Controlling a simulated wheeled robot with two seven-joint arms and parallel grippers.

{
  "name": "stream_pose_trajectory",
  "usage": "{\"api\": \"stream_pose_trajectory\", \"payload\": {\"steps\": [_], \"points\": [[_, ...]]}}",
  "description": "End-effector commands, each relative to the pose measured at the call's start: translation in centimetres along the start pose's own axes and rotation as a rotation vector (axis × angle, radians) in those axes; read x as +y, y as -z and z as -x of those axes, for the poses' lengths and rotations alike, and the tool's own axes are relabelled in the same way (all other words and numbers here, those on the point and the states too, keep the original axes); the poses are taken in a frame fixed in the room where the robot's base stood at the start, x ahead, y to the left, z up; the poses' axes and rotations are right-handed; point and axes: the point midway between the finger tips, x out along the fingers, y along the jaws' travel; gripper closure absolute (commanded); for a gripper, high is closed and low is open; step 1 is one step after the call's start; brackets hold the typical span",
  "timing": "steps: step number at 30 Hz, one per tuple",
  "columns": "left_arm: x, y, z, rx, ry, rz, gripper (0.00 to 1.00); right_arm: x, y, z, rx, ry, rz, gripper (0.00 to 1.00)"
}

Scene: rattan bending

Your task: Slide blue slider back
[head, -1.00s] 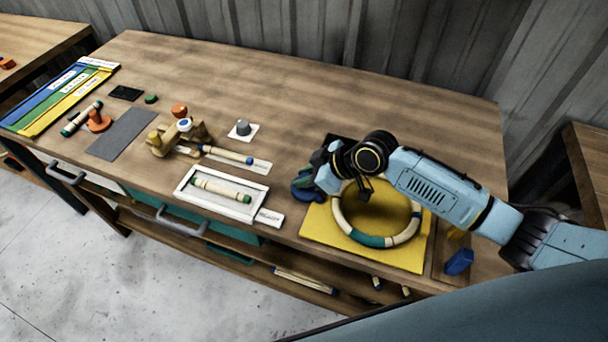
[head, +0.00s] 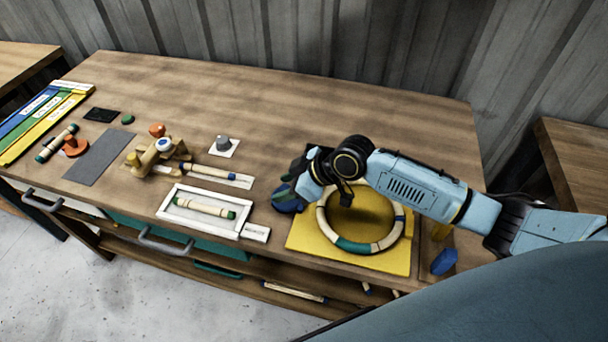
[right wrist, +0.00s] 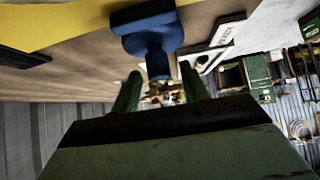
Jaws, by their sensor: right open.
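A dark blue slider with a wide head and a narrower stem (right wrist: 150,38) shows in the right wrist view, close in front of my fingers. In the head view a blue piece (head: 287,201) shows at the left edge of the yellow board, partly hidden by my right gripper. My right gripper (head: 297,183) is low over the table there. In the right wrist view its two green fingers (right wrist: 160,88) are apart, with the end of the blue stem at the gap between them. I cannot tell whether they touch it. My left gripper is not in view.
A yellow board (head: 350,262) carries a ring of cream, green and dark segments (head: 357,247). A white tray (head: 247,227) with a green-ended stick lies left of it. A separate blue block (head: 444,261) is at the front right. The back of the table is clear.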

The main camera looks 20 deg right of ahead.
Motion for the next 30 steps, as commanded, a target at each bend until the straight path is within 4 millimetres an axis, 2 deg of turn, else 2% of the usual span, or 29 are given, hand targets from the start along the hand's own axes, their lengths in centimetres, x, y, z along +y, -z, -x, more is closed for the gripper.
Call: {"api": "stream_pose_trajectory", "payload": {"steps": [9,15,21,30], "points": [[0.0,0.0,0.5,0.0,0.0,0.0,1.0,0.0,-0.1,7.2,-0.003,-0.002,0.004,0.56],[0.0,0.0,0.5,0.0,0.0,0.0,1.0,0.0,-0.1,10.6,-0.001,-0.002,0.002,0.56],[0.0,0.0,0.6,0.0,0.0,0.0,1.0,-0.1,0.0,12.0,0.001,0.0,0.002,0.56],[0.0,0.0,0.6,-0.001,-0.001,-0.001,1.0,0.0,0.1,12.1,0.002,0.0,0.001,0.56]]}}
